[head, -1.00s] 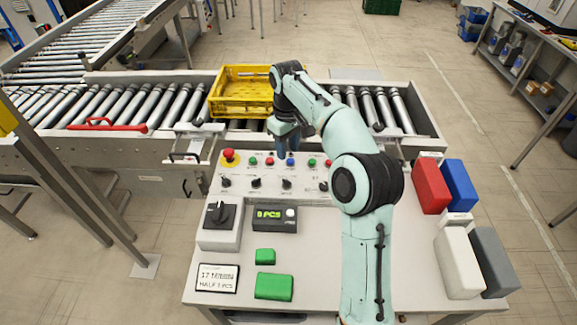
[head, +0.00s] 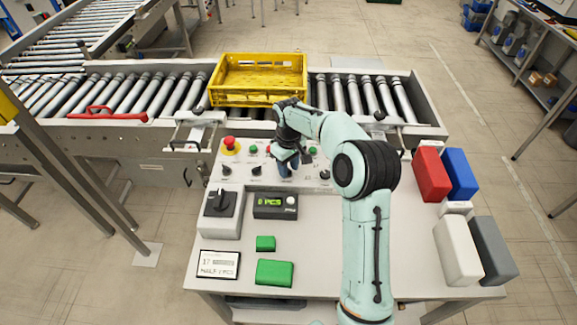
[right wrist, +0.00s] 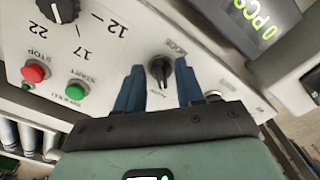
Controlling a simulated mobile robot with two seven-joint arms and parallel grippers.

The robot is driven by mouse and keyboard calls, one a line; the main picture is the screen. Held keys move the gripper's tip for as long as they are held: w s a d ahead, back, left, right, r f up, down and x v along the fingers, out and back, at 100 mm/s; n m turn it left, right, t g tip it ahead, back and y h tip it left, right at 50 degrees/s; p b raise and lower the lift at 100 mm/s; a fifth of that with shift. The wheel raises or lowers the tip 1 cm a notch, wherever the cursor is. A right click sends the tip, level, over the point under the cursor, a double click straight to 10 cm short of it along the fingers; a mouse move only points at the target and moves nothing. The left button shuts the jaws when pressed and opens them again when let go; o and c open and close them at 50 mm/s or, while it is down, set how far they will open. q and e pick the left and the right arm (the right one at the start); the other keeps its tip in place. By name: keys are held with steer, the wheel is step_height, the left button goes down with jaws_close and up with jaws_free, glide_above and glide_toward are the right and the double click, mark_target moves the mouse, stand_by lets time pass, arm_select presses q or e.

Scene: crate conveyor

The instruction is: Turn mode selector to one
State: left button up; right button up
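The mode selector (right wrist: 160,70) looks to be the small black knob in the right wrist view, with a small upside-down label beside it. The blue fingers of my right gripper (right wrist: 160,88) are open on either side of it, with a visible gap on both sides. I cannot read which position it points to. In the head view my right gripper (head: 287,168) is low over the control panel and hides this knob. My left gripper is not in view.
A larger knob (right wrist: 58,8) marked 12, 17 and 22 and the red (right wrist: 34,72) and green (right wrist: 76,91) buttons are close by. A display (head: 275,205) and big rotary switch (head: 220,203) stand nearer. A yellow crate (head: 258,100) is on the rollers behind.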

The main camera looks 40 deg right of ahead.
jaws_close()
steer(key=shift+m, duration=0.4)
steer(key=m, duration=0.3)
steer(key=shift+a+m, duration=0.1)
steer(key=shift+m, duration=0.3)
steer(key=m, duration=0.4)
steer(key=shift+w+a+m, duration=0.1)
steer(key=shift+m, duration=0.2)
steer(key=m, duration=0.4)
steer(key=shift+w, duration=0.1)
steer(key=shift+a+m, duration=0.1)
steer(key=shift+m, duration=2.1)
